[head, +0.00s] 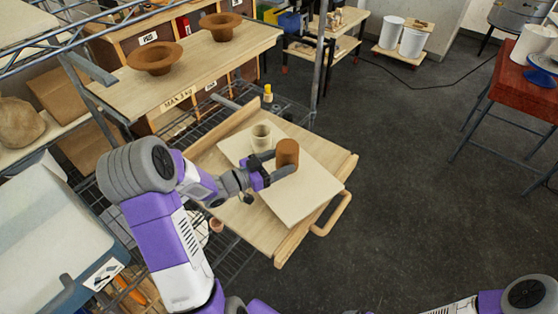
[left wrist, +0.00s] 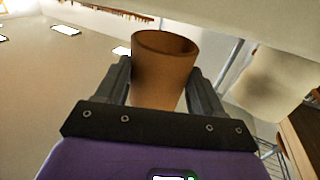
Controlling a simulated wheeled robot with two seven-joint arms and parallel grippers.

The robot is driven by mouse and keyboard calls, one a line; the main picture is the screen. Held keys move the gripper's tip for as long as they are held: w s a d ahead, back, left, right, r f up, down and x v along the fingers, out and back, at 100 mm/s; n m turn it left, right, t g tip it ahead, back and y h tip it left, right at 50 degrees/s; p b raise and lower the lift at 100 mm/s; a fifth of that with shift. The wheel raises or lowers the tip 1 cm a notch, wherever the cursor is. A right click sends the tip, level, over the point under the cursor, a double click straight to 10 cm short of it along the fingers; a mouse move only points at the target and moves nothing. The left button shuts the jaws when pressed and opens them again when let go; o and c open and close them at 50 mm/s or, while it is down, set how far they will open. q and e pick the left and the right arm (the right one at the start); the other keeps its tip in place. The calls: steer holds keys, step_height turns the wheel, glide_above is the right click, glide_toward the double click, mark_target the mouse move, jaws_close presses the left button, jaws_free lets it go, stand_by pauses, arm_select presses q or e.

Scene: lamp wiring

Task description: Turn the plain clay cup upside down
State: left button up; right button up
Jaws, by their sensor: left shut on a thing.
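The plain brown clay cup (head: 287,152) is between the fingers of my left gripper (head: 276,166), over the right part of a pale board. In the head view its closed base faces up. In the left wrist view the cup (left wrist: 163,75) shows its open rim towards the pale surface at the top of the picture, so it is upside down. My left gripper (left wrist: 158,88) is shut on its sides. I cannot tell whether the rim touches the board. My right gripper is out of view.
A cream cup (head: 261,137) stands upright on the pale board (head: 305,190), close behind the brown cup. The board lies on a wooden tray (head: 346,168) with a handle. Two brown clay hats or bowls (head: 154,58) sit on the shelf behind. Open floor lies right.

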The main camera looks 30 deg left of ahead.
arm_select(q)
steer(key=shift+f+b, duration=0.35)
steer(key=shift+f, duration=0.3)
steer(key=shift+f, duration=0.25)
steer(key=shift+s+f+b, duration=0.15)
steer(key=shift+f+b, duration=0.15)
steer(key=shift+b, duration=0.15)
